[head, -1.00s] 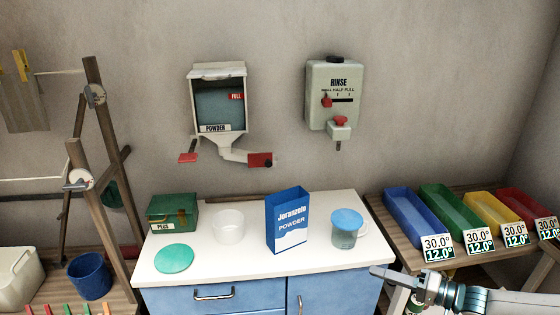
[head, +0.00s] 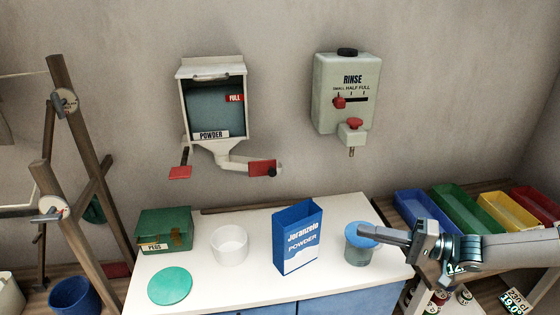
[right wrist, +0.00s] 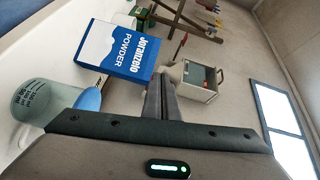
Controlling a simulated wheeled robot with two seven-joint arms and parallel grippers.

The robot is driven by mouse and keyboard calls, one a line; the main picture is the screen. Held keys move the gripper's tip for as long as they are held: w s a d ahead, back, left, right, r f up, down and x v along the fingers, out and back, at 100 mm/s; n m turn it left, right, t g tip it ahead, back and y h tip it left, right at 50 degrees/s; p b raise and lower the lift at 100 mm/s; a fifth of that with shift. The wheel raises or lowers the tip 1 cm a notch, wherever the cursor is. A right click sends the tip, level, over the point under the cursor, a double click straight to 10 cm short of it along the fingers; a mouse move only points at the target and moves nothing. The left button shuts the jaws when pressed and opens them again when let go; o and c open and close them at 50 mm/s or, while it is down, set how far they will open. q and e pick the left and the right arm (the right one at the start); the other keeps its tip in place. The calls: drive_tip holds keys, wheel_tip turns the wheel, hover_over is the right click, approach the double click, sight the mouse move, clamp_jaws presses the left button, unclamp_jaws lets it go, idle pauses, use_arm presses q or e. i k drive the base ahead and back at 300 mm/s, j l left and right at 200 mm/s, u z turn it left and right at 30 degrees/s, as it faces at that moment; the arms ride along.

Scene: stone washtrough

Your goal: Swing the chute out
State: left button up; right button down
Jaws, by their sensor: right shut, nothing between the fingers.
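The powder dispenser (head: 212,105) hangs on the wall, with a grey window and a red FULL tag. Its pale chute (head: 236,161) bends to the right below it and ends in a red piece (head: 262,168) with a dark knob. A red tab (head: 180,172) hangs at the dispenser's lower left. My right gripper (head: 362,236) is shut and empty, apart from the chute, to its lower right. In the head view its tips overlap the blue-lidded jug (head: 358,252). In the right wrist view the fingers (right wrist: 160,92) point toward the dispenser (right wrist: 203,82). My left gripper is not in view.
A blue powder box (head: 297,240), a white cup (head: 230,245), a green peg box (head: 164,230) and a green disc (head: 170,286) stand on the white counter (head: 215,287). The rinse dispenser (head: 343,95) hangs at right. Coloured trays (head: 470,215) stand at the far right.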

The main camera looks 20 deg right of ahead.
sight(257, 167)
drive_tip(key=i, duration=0.85)
